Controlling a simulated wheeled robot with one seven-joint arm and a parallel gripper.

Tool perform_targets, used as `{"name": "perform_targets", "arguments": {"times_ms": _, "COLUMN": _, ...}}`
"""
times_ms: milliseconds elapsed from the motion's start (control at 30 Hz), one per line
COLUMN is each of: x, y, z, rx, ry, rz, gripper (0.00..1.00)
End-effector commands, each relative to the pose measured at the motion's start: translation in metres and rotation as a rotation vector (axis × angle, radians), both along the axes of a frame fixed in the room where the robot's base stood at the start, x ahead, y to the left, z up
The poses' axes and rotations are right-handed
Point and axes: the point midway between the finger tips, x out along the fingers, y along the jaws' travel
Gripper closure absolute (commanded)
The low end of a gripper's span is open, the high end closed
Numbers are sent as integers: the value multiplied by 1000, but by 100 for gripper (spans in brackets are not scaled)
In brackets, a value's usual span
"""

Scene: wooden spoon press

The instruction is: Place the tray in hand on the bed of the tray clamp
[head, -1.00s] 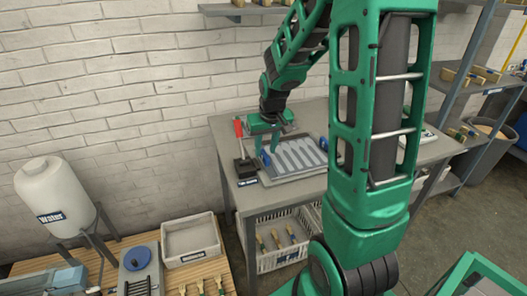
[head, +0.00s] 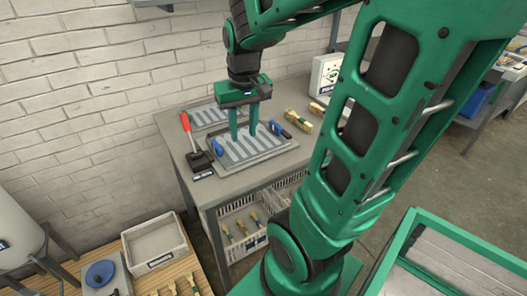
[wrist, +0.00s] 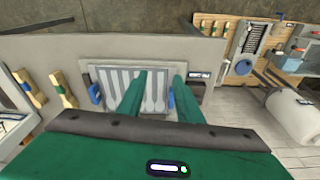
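A grey slotted tray (head: 262,150) lies on the bench, on the bed of the tray clamp, and looks flat. Blue clamp pieces stand at its left (head: 218,145) and right (head: 277,128) sides. The clamp's red-handled lever (head: 187,128) stands at the left. My gripper (head: 243,136) points down over the tray with its fingers apart. In the wrist view the tray (wrist: 155,92) shows between and beside the open fingers (wrist: 160,75), with nothing seen gripped. Whether the fingertips touch the tray cannot be told.
A second slotted tray (head: 207,115) lies behind the clamp. A white crate (head: 240,225) sits below. A grey bin (head: 155,246) stands on the wooden table at lower left.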

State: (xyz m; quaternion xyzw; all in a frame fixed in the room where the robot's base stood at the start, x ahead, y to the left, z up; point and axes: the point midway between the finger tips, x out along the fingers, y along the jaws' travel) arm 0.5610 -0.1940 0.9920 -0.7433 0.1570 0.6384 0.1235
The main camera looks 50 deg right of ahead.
Motion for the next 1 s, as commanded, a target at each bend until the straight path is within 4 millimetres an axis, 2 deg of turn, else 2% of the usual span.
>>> {"name": "perform_targets", "arguments": {"times_ms": 33, "x": -27, "y": 2, "z": -1, "rx": 12, "ry": 18, "rz": -27, "gripper": 68}}
{"name": "perform_targets", "arguments": {"times_ms": 100, "x": -61, "y": 6, "z": -4, "rx": 32, "ry": 52, "rz": -65, "gripper": 68}}
{"name": "perform_targets", "arguments": {"times_ms": 200, "x": -101, "y": 13, "z": -10, "rx": 60, "ry": 91, "rz": -108, "gripper": 68}}
{"name": "perform_targets", "arguments": {"times_ms": 333, "x": -133, "y": 18, "z": -16, "rx": 86, "ry": 124, "rz": -143, "gripper": 68}}
{"name": "perform_targets", "arguments": {"times_ms": 400, "x": -141, "y": 20, "z": -18, "rx": 94, "ry": 133, "rz": -152, "gripper": 68}}
{"name": "perform_targets", "arguments": {"times_ms": 533, "x": -144, "y": 21, "z": -19, "rx": 97, "ry": 138, "rz": -156, "gripper": 68}}
{"name": "perform_targets", "arguments": {"times_ms": 933, "x": -143, "y": 21, "z": -19, "rx": 96, "ry": 137, "rz": -155, "gripper": 68}}
{"name": "perform_targets", "arguments": {"times_ms": 1000, "x": -131, "y": 20, "z": -24, "rx": 96, "ry": 151, "rz": -155, "gripper": 68}}
